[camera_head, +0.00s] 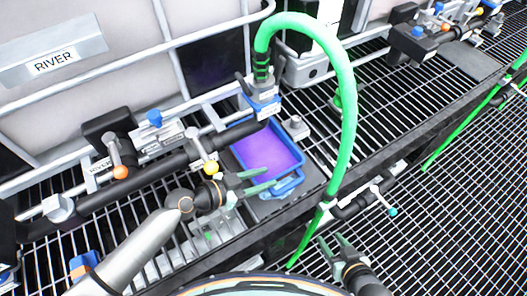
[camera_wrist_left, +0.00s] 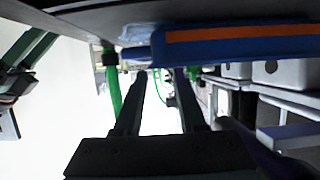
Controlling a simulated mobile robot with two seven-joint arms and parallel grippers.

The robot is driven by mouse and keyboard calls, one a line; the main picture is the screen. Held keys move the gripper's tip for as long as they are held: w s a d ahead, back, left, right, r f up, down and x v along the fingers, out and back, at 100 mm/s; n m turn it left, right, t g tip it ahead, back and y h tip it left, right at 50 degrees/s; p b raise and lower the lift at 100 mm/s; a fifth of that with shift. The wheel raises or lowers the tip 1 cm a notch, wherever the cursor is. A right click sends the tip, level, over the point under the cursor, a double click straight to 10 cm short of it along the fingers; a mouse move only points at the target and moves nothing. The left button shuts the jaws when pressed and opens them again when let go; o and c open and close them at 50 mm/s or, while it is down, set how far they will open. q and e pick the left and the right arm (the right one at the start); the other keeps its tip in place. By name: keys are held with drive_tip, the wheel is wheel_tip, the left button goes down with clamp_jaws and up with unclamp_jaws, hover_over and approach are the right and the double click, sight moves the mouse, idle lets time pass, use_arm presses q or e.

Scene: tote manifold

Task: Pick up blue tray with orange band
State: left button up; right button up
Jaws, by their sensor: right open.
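The blue tray (camera_head: 298,158), with a purple inside, sits on a dark plate beneath the green hose coupling in the head view. Its blue handle (camera_head: 289,187) is on the near side. In the left wrist view the blue tray (camera_wrist_left: 240,50) with its orange band crosses the top, beyond the fingertips. My left gripper (camera_head: 270,177) is open at the near left edge of the tray; its fingers (camera_wrist_left: 160,75) are apart and hold nothing. Whether they touch the tray cannot be told. My right gripper (camera_head: 331,239) is open and empty, below and right of the tray.
A green hose (camera_head: 348,120) arches over the tray's right side. A black pipe with valves (camera_head: 150,178) runs left of the tray, and a white tank (camera_head: 60,110) stands behind. A metal grating (camera_head: 450,200) lies at the right.

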sight(282, 174)
use_arm(q)
drive_tip(key=shift+p+x, duration=0.35)
drive_tip(key=shift+x, duration=2.9)
drive_tip(key=shift+s+d, duration=0.1)
drive_tip(key=shift+s, duration=0.1)
clamp_jaws()
drive_tip(key=shift+r, duration=0.1)
